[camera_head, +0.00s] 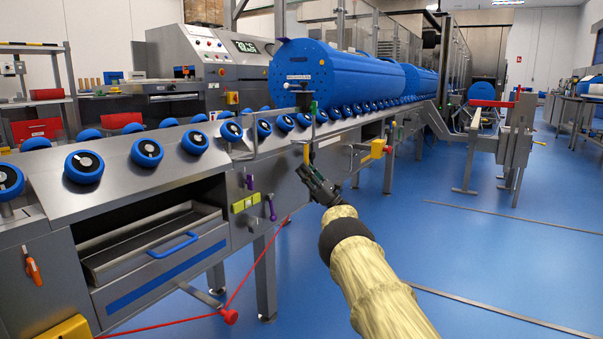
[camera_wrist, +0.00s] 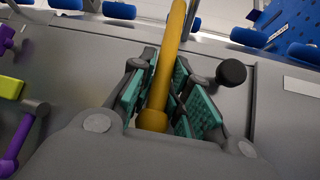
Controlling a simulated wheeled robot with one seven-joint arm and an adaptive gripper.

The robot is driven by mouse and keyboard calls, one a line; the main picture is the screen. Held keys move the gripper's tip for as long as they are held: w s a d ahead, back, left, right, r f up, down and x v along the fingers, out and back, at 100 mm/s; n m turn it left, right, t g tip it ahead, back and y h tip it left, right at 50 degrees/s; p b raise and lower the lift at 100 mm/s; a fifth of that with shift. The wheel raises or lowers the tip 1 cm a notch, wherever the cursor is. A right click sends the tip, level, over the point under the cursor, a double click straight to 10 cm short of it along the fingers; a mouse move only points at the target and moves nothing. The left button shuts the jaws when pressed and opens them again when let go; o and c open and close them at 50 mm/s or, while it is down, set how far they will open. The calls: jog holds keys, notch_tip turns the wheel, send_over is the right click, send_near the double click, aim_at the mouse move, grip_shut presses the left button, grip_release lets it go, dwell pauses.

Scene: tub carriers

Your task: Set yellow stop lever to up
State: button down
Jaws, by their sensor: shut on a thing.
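The yellow stop lever (camera_head: 306,155) is on the front face of the grey roller conveyor (camera_head: 200,250), in the middle of the head view. It shows there as a short upright yellow bar above my gripper (camera_head: 311,174). In the wrist view the lever (camera_wrist: 171,45) runs from a rounded end between my finger pads towards the top edge. My gripper (camera_wrist: 163,98) is shut on the lever, with teal pads on both sides of it. The fingers partly hide the lever's lower end in the head view.
Purple levers (camera_head: 271,207) and a yellow-green block (camera_head: 245,203) are left of my gripper. A black knob (camera_wrist: 231,73) is close to the right finger. A yellow box (camera_head: 378,148) is further right. A red cord (camera_head: 258,262) hangs below. The blue floor (camera_head: 480,260) at right is open.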

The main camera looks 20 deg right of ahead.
jog(key=shift+s+d+f, duration=0.15)
jog(key=shift+d+f, duration=0.15)
jog(key=shift+d, duration=0.2)
jog(key=c, duration=1.6)
grip_release()
jog(key=shift+o, duration=0.9)
jog(key=shift+s+d+t+h, duration=0.1)
jog(key=shift+d+t+h, duration=0.1)
jog(key=shift+t+h, duration=0.1)
jog(key=shift+w+a+r, duration=0.15)
jog(key=shift+w+a, duration=0.05)
jog(key=shift+a, duration=0.3)
jog(key=v, duration=1.2)
jog(key=shift+d, duration=0.1)
